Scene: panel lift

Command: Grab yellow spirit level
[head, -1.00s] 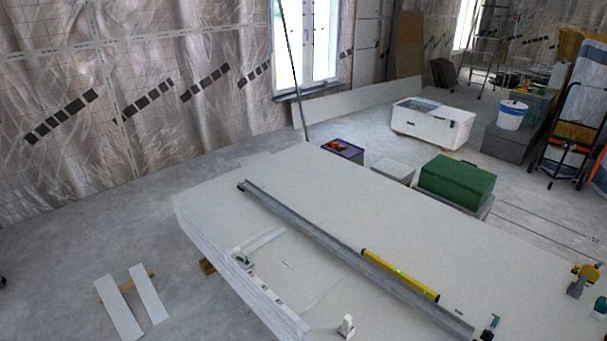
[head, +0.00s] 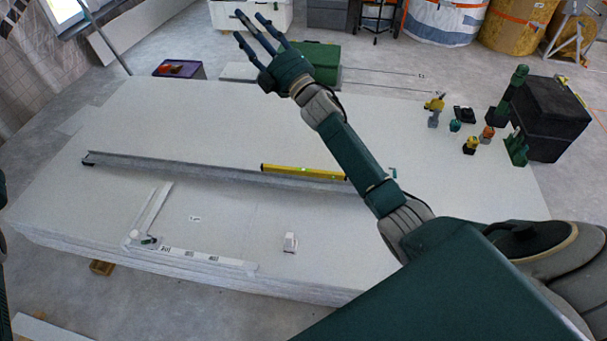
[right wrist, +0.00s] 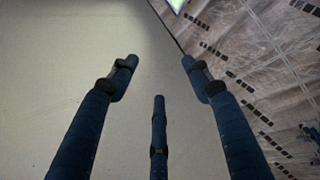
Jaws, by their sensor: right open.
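The yellow spirit level (head: 295,170) lies on the stack of white panels (head: 230,125), along the far side of a long grey metal profile (head: 210,170). Its right end is close to my right forearm in the head view. My right gripper (head: 258,38) is open and empty, raised beyond the level toward the far edge of the stack. In the right wrist view its fingers (right wrist: 158,80) are spread with nothing between them. The level does not show in the right wrist view. My left gripper is not in view.
A white T-square (head: 200,258) and a small white object (head: 290,242) lie on the near part of the stack. Several tools, including a yellow drill (head: 434,105), stand at the right by a black box (head: 552,115). A green box (head: 315,60) stands behind.

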